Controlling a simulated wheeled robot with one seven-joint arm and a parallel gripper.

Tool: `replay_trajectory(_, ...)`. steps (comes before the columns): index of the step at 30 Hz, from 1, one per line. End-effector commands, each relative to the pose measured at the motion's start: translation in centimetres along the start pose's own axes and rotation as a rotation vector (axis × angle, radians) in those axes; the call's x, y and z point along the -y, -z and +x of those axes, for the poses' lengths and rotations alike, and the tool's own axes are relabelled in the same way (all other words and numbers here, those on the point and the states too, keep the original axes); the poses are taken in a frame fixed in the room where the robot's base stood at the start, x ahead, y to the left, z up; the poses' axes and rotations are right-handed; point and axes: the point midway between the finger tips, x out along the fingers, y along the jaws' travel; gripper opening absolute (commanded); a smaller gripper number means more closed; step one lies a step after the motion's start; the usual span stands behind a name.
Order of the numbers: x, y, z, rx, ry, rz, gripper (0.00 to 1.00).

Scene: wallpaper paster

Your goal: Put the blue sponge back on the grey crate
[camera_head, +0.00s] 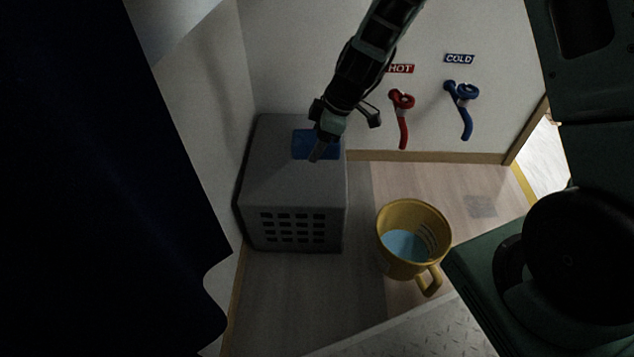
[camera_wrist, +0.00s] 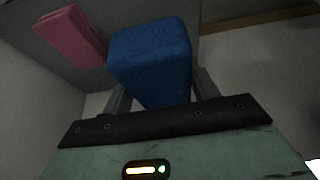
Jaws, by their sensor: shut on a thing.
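The blue sponge (camera_head: 302,144) is a flat-sided block at the top of the grey crate (camera_head: 278,185) in the head view, partly hidden by my gripper (camera_head: 318,150). In the wrist view the blue sponge (camera_wrist: 152,55) sits between the two fingers of my gripper, which is shut on it. The grey crate stands against the wall, with slots in its front. I cannot tell whether the sponge touches the crate top or hangs just above it.
A pink block (camera_wrist: 73,34) lies beside the sponge in the wrist view. A yellow bucket (camera_head: 431,226) with blue contents stands on the floor right of the crate. A red tap (camera_head: 402,118) and a blue tap (camera_head: 463,108) stick out of the wall. A dark curtain (camera_head: 90,190) fills the left.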

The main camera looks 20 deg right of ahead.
Motion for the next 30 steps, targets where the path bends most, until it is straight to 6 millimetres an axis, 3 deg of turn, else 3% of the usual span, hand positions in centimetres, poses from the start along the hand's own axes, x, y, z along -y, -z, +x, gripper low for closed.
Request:
replay_trajectory(2, 0.0, -0.1, 0.3, 0.0, 0.001, 0.0, 0.36)
replay_trajectory(9, 0.1, -1.7, 4.0, 0.001, 0.001, 0.002, 0.36)
replay_trajectory(17, 0.1, -2.4, 5.8, 0.001, 0.001, 0.001, 0.36)
replay_trajectory(23, 0.0, -3.7, 8.8, 0.001, 0.0, 0.001, 0.36)
replay_trajectory(30, 0.0, -3.7, 8.9, 0.0, 0.0, -0.001, 0.36)
